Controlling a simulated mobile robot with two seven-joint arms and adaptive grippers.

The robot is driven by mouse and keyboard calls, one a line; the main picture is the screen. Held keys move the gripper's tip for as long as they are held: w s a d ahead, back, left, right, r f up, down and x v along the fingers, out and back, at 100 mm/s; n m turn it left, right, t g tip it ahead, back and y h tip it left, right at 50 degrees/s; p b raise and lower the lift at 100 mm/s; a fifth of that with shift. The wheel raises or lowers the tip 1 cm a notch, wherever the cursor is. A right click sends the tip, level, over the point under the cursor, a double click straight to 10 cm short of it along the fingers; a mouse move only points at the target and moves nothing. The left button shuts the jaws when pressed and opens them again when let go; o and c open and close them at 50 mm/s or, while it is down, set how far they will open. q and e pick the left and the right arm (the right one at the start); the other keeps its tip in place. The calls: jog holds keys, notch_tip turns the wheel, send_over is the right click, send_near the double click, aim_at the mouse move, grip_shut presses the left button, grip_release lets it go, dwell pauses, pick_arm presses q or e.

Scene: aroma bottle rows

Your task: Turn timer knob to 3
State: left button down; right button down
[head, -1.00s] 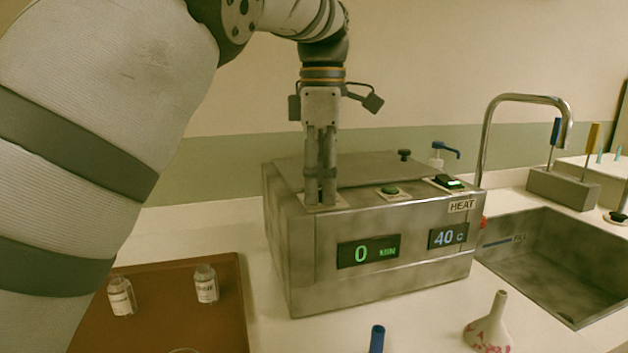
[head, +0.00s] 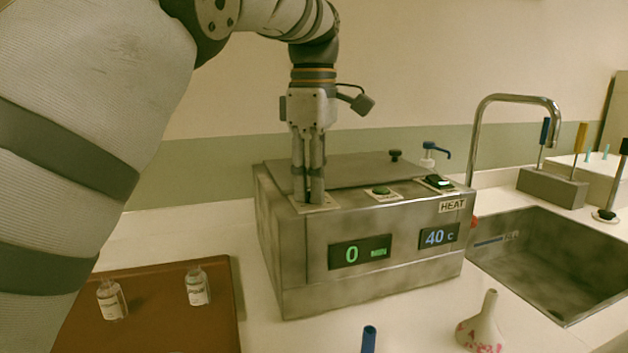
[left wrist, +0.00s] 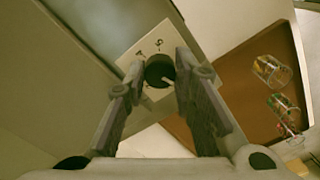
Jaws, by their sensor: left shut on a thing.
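The timer knob (left wrist: 160,71) is round and dark with a pale pointer line. It sits on a white marked plate (left wrist: 146,46) on top of the steel bath (head: 283,257), at its front left corner. My left gripper (head: 308,196) points straight down there and is shut on the knob, one finger on each side. In the left wrist view its fingertips (left wrist: 160,66) flank the knob, and some plate marks are hidden by the fingers. In the head view the gripper hides the knob. The timer display (head: 360,252) reads 0 MIN. My right gripper is not in view.
A green button (head: 381,190), a HEAT switch (head: 440,182) and a 40 C display (head: 439,236) are on the bath. A brown tray (head: 215,325) with small bottles lies left. A sink (head: 540,260) is right; a white flask (head: 482,328) stands in front.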

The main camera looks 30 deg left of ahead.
pick_arm(q)
jog(key=m, duration=1.3)
jog(key=shift+m, duration=0.4)
jog(key=m, duration=1.2)
jog(key=shift+m, duration=0.4)
jog(key=c, duration=1.3)
grip_release()
